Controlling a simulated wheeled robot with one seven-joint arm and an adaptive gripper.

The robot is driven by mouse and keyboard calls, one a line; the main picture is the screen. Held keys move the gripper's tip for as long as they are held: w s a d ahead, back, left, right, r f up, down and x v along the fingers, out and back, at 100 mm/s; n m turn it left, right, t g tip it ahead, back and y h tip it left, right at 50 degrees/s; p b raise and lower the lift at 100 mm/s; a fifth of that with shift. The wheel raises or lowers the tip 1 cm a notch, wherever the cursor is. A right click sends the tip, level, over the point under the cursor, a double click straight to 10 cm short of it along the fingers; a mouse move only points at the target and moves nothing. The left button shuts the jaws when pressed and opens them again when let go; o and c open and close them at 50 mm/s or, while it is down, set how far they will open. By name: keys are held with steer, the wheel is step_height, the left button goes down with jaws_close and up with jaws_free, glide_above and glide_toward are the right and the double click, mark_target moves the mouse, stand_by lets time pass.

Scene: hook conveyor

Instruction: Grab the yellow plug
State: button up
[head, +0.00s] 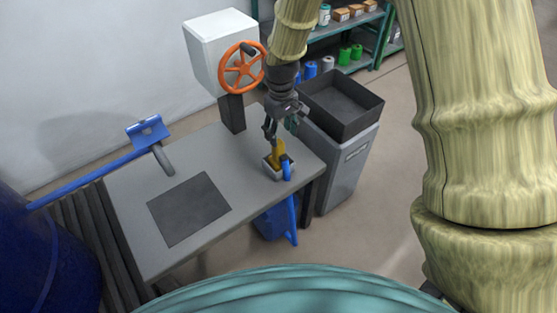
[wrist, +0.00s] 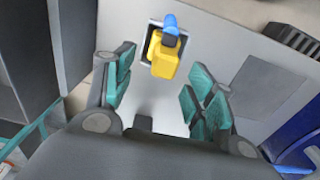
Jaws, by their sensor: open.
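The yellow plug (head: 278,151) stands upright in a small light tray (head: 269,172) near the right edge of the grey table. A blue part (head: 287,170) shows at its side. In the wrist view the yellow plug (wrist: 163,59) lies ahead of the fingertips, with the blue part (wrist: 171,25) at its far end. My gripper (head: 277,128) is above the plug in the head view. In the wrist view my gripper (wrist: 155,83) has its teal-padded fingers wide apart, with nothing between them. The plug appears beyond the fingertips, apart from both fingers.
The grey table (head: 140,210) carries a dark flat mat (head: 188,208). An orange handwheel (head: 242,68) on a white box stands behind. A dark open bin (head: 341,103) sits right of the table. A blue bar (head: 95,178) reaches over the left side. The table's middle is clear.

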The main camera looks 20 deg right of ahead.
mark_target(280, 141)
step_height(280, 141, down, 4)
steer(key=shift+f, duration=0.25)
steer(key=shift+a+f+b, duration=0.2)
steer(key=shift+f+b, duration=0.1)
steer(key=shift+f, duration=1.05)
steer(key=shift+a+f+b, duration=0.2)
steer(key=shift+f+b, duration=0.1)
steer(key=shift+f, duration=1.05)
jaws_close()
